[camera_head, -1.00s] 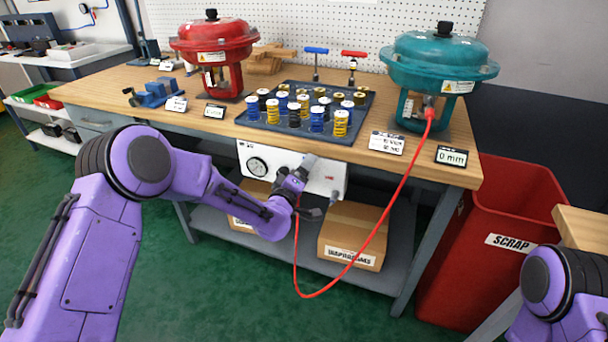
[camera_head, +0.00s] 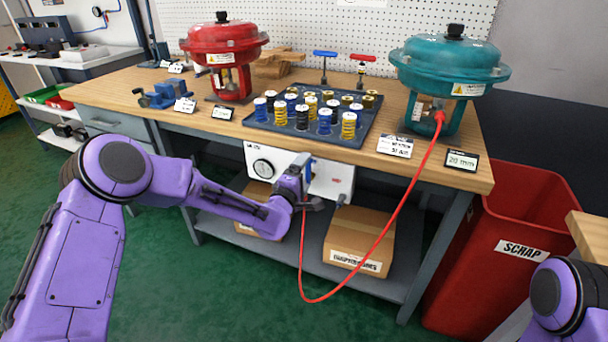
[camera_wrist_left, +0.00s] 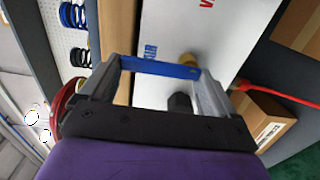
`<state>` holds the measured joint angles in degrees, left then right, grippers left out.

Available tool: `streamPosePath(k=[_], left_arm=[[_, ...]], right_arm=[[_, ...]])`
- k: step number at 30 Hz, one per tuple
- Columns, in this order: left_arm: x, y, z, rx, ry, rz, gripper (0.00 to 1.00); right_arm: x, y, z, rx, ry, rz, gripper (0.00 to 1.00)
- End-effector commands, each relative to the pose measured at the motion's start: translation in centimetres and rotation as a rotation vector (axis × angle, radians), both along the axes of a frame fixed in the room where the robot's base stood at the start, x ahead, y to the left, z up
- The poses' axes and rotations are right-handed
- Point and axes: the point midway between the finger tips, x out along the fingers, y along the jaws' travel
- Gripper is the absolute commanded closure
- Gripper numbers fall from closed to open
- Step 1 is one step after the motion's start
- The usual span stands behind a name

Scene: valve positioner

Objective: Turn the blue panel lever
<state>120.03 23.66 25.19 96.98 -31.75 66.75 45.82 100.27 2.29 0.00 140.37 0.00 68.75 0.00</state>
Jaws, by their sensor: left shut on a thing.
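The white panel (camera_head: 325,183) with a round gauge hangs under the bench's front edge; it also shows in the wrist view (camera_wrist_left: 200,30). The blue lever (camera_wrist_left: 160,68) is a flat bar in front of the panel. My left gripper (camera_wrist_left: 157,70) is shut on the lever, one finger at each end of the bar. In the head view my left gripper (camera_head: 306,186) is at the panel's middle and hides most of the lever. A brass fitting (camera_wrist_left: 189,61) shows behind the bar. My right gripper is out of view.
A red hose (camera_head: 382,242) runs from the panel area to the teal actuator (camera_head: 450,58), hanging in a loop. The display (camera_head: 461,161) beside it reads 20 mm. Cardboard boxes (camera_head: 358,237) sit on the shelf below. A red scrap bin (camera_head: 458,275) stands at right.

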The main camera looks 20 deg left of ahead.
Motion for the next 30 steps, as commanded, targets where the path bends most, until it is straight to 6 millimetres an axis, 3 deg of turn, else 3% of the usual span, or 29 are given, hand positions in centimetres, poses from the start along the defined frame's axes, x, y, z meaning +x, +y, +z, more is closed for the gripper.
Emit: streamPosePath(k=[8,9,10,17,20,30], left_arm=[[-0.1,0.0,-0.2,-0.006,0.005,0.001,0.65],[-0.1,0.0,-0.2,-0.006,0.005,0.001,0.07],[-0.1,0.0,-0.2,-0.006,0.005,0.001,0.00],[-0.1,0.0,-0.1,-0.005,0.003,0.001,0.00],[-1.1,0.1,0.0,-0.004,0.002,0.000,0.00],[-8.7,1.1,-0.1,-0.008,0.004,0.001,0.00]], right_arm=[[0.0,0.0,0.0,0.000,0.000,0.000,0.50],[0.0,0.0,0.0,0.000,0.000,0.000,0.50],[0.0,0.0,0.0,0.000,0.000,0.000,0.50],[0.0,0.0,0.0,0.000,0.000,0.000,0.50],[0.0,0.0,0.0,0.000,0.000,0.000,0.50],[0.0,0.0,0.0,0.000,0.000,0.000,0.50]])
